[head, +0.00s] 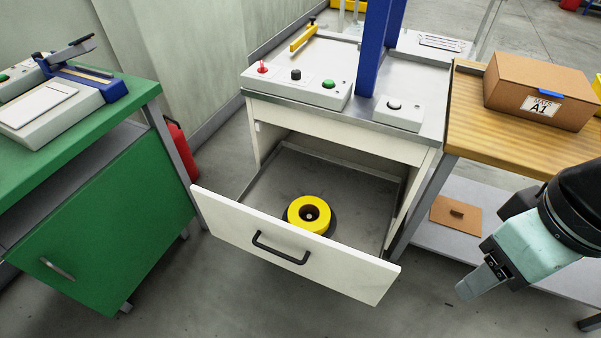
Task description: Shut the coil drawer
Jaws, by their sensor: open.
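The coil drawer (345,268) stands pulled well out of the white cabinet (340,145). It has a white front with a black bar handle (280,249) and a grey inside. A yellow coil (309,214) with a dark centre lies flat in the drawer. My gripper (474,288) is at the lower right, to the right of the drawer front and apart from it. It points down and to the left and is open, with nothing seen between its fingers; the gap between them is hard to make out.
A green cabinet (105,225) stands at the left, with a red extinguisher (180,152) behind it. A wooden bench (470,120) with a cardboard box (541,90) is at the right. A blue column (374,45) rises from the cabinet top. The floor before the drawer is clear.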

